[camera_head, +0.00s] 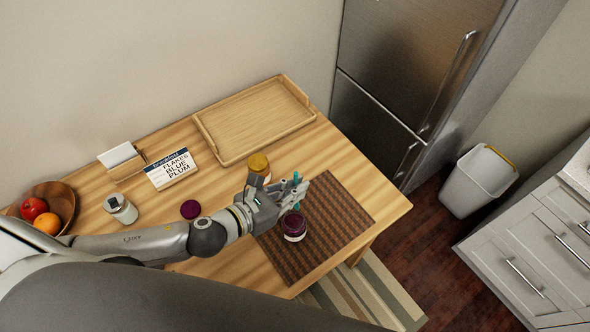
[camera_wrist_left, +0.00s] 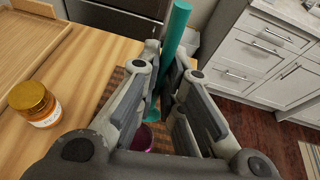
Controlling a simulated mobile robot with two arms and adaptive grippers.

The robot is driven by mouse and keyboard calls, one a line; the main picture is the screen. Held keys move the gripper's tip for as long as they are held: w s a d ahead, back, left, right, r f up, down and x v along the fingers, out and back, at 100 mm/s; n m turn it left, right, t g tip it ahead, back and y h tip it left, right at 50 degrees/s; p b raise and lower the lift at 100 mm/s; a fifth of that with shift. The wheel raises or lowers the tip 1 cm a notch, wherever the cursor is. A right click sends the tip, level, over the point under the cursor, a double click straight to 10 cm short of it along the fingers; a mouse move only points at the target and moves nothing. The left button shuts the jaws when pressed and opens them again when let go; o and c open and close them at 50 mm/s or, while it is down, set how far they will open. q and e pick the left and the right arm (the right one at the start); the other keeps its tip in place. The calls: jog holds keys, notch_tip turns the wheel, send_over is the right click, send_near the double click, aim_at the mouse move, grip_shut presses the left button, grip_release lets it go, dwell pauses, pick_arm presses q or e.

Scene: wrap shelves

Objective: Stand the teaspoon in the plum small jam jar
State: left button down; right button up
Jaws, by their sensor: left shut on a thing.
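The teaspoon (camera_head: 296,178) is teal. My left gripper (camera_head: 288,194) is shut on it and holds it roughly upright; it also shows between the fingers in the left wrist view (camera_wrist_left: 175,28). The plum small jam jar (camera_head: 294,227) stands on the brown mat just below and in front of the gripper. In the left wrist view the plum jar (camera_wrist_left: 162,140) is partly hidden behind the fingers, near the spoon's lower end. I cannot tell whether the spoon's end is inside the jar or above it. My right gripper is not in view.
A yellow-lidded jar (camera_head: 259,164) stands close behind the left gripper. A plum round lid (camera_head: 190,209), a small glass jar (camera_head: 121,209), a sign (camera_head: 171,169), a wooden tray (camera_head: 253,121) and a fruit bowl (camera_head: 66,198) are also on the table. The woven mat (camera_head: 338,212) is clear at right.

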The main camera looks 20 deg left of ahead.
pick_arm(q)
jog(key=shift+m+h, duration=0.8)
jog(key=shift+s+a+f+b, duration=0.1)
jog(key=shift+f+b, duration=2.8)
jog(key=shift+f, duration=0.4)
jog(key=shift+a+f+b, duration=0.1)
jog(key=shift+f+b, duration=2.8)
jog(key=shift+f, duration=0.4)
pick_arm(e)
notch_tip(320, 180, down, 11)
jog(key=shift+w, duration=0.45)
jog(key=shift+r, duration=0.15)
pick_arm(q)
jog(key=c, duration=1.5)
grip_release()
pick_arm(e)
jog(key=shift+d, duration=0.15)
